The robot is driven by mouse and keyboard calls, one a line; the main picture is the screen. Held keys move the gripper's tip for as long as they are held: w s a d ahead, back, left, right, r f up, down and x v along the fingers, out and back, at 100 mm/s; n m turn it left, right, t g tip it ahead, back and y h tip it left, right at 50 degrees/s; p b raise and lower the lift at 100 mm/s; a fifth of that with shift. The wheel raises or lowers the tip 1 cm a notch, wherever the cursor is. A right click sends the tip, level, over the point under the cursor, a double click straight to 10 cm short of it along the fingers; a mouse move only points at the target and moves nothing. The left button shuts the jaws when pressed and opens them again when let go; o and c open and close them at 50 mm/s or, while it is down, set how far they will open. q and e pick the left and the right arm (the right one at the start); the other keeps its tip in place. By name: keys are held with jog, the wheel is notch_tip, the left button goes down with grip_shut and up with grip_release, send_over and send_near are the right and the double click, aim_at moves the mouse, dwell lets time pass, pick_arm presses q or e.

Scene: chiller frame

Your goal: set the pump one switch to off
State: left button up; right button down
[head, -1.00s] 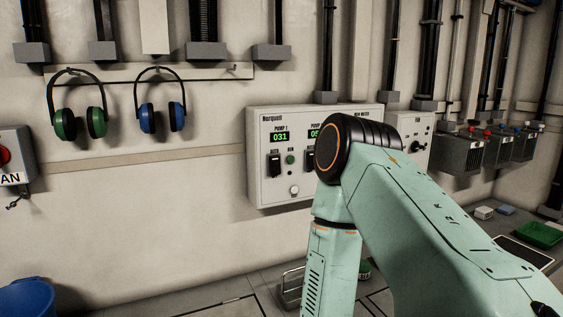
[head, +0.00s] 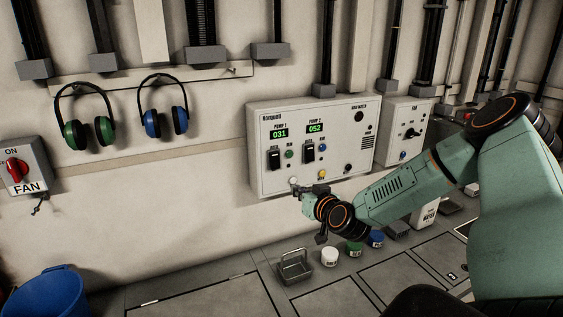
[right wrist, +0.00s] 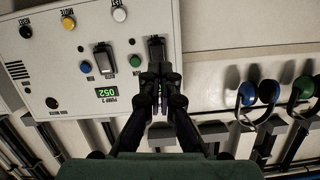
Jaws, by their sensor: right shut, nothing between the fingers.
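The pump one switch (head: 274,158) is a black switch in a pale plate, under the green display reading 031, on the left of the white panel (head: 262,185). Its setting is too small to tell. My right gripper (head: 299,190) is shut and empty, in front of the panel's lower edge, below and right of the switch in the head view. In the upside-down right wrist view, the gripper (right wrist: 161,76) points at the panel, its tips overlapping the end of the pump one switch (right wrist: 156,48); contact cannot be told. It hides the pump one display there. My left gripper is not in view.
The similar pump two switch (head: 308,152) sits close to the right, with green (head: 289,154) and blue (head: 323,146) buttons nearby. A FAN switch box (head: 22,168) hangs at left.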

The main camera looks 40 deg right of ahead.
jog(key=shift+w+d+r+n, duration=0.15)
jog(key=shift+d+r+n, duration=0.35)
jog(key=shift+d+n, duration=0.2)
jog(key=b, duration=0.6)
send_near(275, 160)
jog(key=w+d+f, duration=0.2)
jog(key=w+f, duration=0.3)
jog(key=shift+w+d+r, duration=0.1)
jog(key=shift+w+d, duration=0.05)
jog(key=shift+w, duration=0.1)
